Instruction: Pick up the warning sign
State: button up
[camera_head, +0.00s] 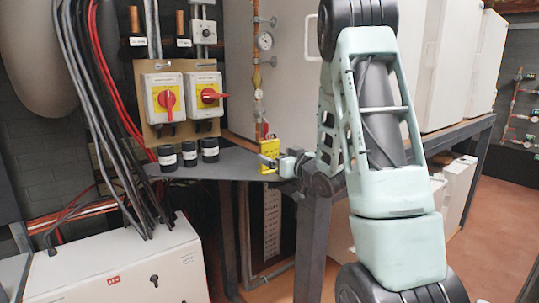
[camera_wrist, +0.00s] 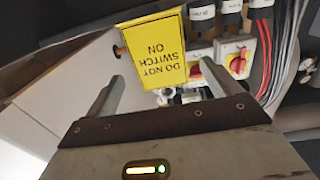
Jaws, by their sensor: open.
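The warning sign (camera_head: 269,152) is a small yellow plate beside the copper pipe at the rear edge of the grey shelf. In the wrist view the sign (camera_wrist: 155,48) is upside down and reads "DO NOT SWITCH ON". My gripper (camera_head: 274,162) is right at the sign in the head view, with its fingers partly in front of it. In the wrist view my gripper (camera_wrist: 160,84) is open, with the sign between and beyond the fingers.
Two yellow switch boxes with red handles (camera_head: 164,98) (camera_head: 208,95) are on a board left of the sign. Several black cylinders (camera_head: 189,153) stand on the grey shelf (camera_head: 232,163). A pressure gauge (camera_head: 265,41) is on the pipe above. Cables (camera_head: 95,110) hang at the left.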

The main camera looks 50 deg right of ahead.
aim_at(271, 152)
jog(key=p+x, duration=0.2)
jog(key=x, duration=0.1)
jog(key=shift+w+r, duration=0.2)
jog(key=shift+w, duration=0.1)
jog(key=shift+w+d+f+p, duration=0.15)
jog(key=shift+w+p, duration=0.2)
jog(key=shift+w, duration=0.2)
jog(key=c, duration=1.1)
jog(key=shift+o, duration=0.2)
notch_tip(271, 152, up, 10)
jog(key=b, duration=0.2)
jog(key=shift+b, duration=0.4)
